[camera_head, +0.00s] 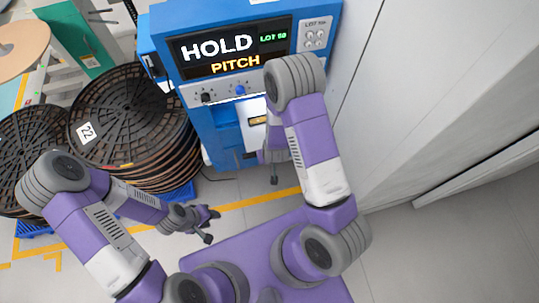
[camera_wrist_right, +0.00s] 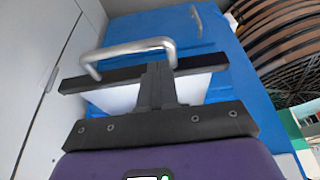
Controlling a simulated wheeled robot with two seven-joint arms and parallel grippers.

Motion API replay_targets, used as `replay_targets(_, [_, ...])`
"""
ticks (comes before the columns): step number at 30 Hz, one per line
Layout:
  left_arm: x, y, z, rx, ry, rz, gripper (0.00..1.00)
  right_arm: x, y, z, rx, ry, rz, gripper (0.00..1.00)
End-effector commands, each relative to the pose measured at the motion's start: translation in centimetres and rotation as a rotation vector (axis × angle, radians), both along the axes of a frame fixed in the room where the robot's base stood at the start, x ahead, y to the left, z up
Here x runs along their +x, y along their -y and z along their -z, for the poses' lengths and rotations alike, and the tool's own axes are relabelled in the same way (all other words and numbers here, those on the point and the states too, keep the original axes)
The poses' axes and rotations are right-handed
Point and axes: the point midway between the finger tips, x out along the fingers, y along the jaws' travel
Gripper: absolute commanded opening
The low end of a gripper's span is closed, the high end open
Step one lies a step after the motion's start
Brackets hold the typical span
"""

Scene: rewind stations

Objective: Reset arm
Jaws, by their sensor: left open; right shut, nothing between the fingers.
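My left gripper (camera_head: 211,226) is open and empty in the head view, low over the floor in front of my purple base. My right arm (camera_head: 312,145) rises and folds down in front of a blue machine (camera_head: 225,150). My right gripper is mostly hidden behind the arm in the head view. In the right wrist view the right gripper (camera_wrist_right: 157,85) has its black fingers shut together with nothing between them. A silver bar handle (camera_wrist_right: 140,48) on a blue surface shows just beyond the fingers; I cannot tell whether they touch.
The machine's display (camera_head: 228,48) reads "HOLD", "LOT 59" and "PITCH". Stacks of black and brown reels (camera_head: 125,115) stand at the left on blue pallets. A pale wall (camera_head: 430,80) is close at the right. Grey floor with a yellow line (camera_head: 250,202) lies between.

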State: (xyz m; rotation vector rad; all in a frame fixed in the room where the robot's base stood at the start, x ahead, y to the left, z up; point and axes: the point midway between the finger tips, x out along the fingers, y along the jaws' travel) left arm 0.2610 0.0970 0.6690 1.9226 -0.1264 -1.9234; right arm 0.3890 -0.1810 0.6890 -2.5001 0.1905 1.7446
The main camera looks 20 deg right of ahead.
Motion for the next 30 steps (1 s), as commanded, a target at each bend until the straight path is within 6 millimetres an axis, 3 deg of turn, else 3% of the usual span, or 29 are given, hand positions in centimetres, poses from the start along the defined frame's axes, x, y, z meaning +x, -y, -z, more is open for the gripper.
replay_targets(1, [0.0, 0.0, -1.3, 0.0, 0.0, 0.0, 0.43, -0.2, -0.1, -1.5, 0.0, 0.0, -0.002, 0.0])
replay_targets(6, [0.0, 0.0, -3.4, 0.0, 0.0, 0.0, 0.43, -0.8, -0.4, -4.1, 0.0, -0.001, -0.005, 0.0])
replay_targets(13, [0.0, 0.0, -5.0, 0.0, 0.0, 0.0, 0.43, -1.4, -0.6, -6.2, 0.0, -0.002, -0.009, 0.0])
replay_targets(25, [0.0, 0.0, -5.2, 0.0, 0.0, 0.0, 0.43, -1.8, -0.8, -6.4, 0.007, -0.011, -0.008, 0.0])
replay_targets(30, [0.0, 0.0, -5.2, 0.0, 0.0, 0.0, 0.43, -5.6, -2.5, -4.3, 0.121, -0.121, 0.003, 0.0])
